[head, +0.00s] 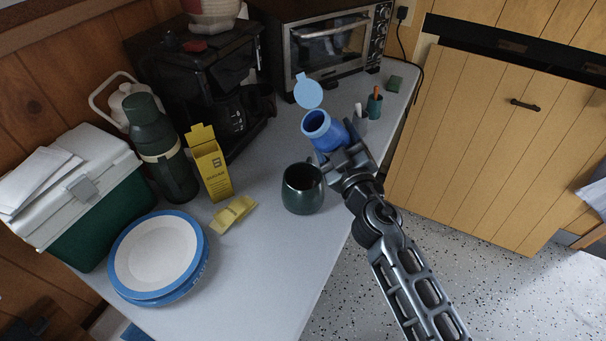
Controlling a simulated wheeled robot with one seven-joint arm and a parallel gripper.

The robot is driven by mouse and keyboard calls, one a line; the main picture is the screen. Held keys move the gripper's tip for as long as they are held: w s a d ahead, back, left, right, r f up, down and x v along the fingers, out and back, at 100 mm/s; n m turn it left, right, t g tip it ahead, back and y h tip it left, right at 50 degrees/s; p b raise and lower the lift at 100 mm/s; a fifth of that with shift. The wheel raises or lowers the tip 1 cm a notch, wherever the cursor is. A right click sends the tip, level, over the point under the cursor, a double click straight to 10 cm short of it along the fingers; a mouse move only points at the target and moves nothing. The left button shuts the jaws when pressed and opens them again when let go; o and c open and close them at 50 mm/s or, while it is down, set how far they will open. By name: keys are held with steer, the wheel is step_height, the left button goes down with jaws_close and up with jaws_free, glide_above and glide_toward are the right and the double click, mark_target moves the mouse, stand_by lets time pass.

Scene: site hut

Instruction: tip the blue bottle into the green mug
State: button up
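The blue bottle (327,134) has a light blue flip lid (308,91) that stands open, and its round mouth faces the camera. My gripper (345,153) is shut around the bottle's lower part and holds it tilted, above and to the right of the dark green mug in the picture. The green mug (303,190) stands upright on the grey counter, its handle toward the upper right. The bottle's mouth is apart from the mug. The gripper hides the bottle's lower end. I cannot see what is inside the mug.
On the counter (265,245) are a yellow box (209,165), a yellow folded piece (233,213), blue-rimmed plates (157,255), a dark flask (160,148) and a green-and-white cool box (70,200). A coffee machine (190,75) and toaster oven (325,50) stand behind. The counter's front is clear.

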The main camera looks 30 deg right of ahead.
steer(key=shift+d+f+n+b, duration=0.2)
steer(key=shift+f+n+b, duration=0.25)
steer(key=shift+n+b, duration=0.55)
steer(key=shift+d+r+n+t+p, duration=0.1)
steer(key=shift+r+n+t+p, duration=0.2)
steer(key=shift+r+n+p, duration=0.1)
steer(key=n, duration=0.1)
steer(key=n+y, duration=0.1)
steer(key=shift+d+r+n+b, duration=0.3)
steer(key=shift+d+n+b, duration=0.05)
steer(key=shift+n+b, duration=0.05)
steer(key=shift+d+n+b, duration=0.15)
steer(key=shift+n+b, duration=0.7)
steer(key=shift+n, duration=0.35)
steer(key=shift+d+r+n+y, duration=0.15)
steer(key=shift+n+y, duration=0.15)
steer(key=shift+n, duration=0.6)
steer(key=m+p, duration=0.1)
steer(key=m, duration=0.2)
steer(key=shift+a+r+p, duration=0.1)
steer(key=shift+a+p, duration=0.15)
steer(key=shift+p, duration=0.1)
steer(key=shift+m, duration=0.5)
steer(key=shift+a+f+m+h+p, duration=0.3)
steer(key=shift+f+m+h, duration=0.15)
steer(key=shift+m, duration=0.25)
